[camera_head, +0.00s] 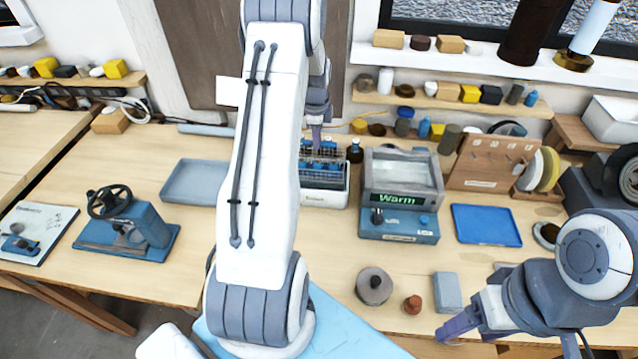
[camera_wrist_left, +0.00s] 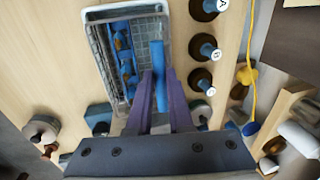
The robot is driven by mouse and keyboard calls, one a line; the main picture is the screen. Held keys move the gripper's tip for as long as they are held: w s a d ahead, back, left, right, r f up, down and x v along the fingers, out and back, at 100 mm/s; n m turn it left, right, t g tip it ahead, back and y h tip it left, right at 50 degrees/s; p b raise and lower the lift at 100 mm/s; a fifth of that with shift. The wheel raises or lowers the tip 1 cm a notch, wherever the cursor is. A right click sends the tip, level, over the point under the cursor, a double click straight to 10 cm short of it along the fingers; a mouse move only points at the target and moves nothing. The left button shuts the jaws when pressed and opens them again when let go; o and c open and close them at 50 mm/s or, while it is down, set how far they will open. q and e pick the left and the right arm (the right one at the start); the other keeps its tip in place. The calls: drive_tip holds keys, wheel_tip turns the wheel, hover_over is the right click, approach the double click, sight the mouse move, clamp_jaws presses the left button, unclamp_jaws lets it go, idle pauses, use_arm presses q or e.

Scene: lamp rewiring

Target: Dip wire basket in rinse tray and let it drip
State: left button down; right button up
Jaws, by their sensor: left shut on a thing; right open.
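The wire basket (camera_head: 322,158) holds several small blue parts and sits in or just over a white tray (camera_head: 326,194) with a small label I cannot read. In the left wrist view the basket (camera_wrist_left: 124,78) lies within the white rim (camera_wrist_left: 125,10). My left gripper (camera_head: 317,143) is above the basket, pointing down. It is shut on the basket's blue handle (camera_wrist_left: 157,60), between purple fingers. How deep the basket sits is hard to tell. My right gripper (camera_head: 458,328) is open and empty over the front right of the bench.
A heater box reading "Warm" (camera_head: 400,196) stands right of the white tray, with a dark bottle (camera_head: 354,151) between. A flat grey-blue tray (camera_head: 192,182) lies left. A blue tray (camera_head: 486,225) lies right. In the left wrist view several lettered bottles (camera_wrist_left: 203,48) stand beside the basket.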

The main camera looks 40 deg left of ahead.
idle(0.4)
use_arm(q)
drive_tip(key=shift+r+p, duration=1.5)
drive_tip(key=shift+r, duration=0.55)
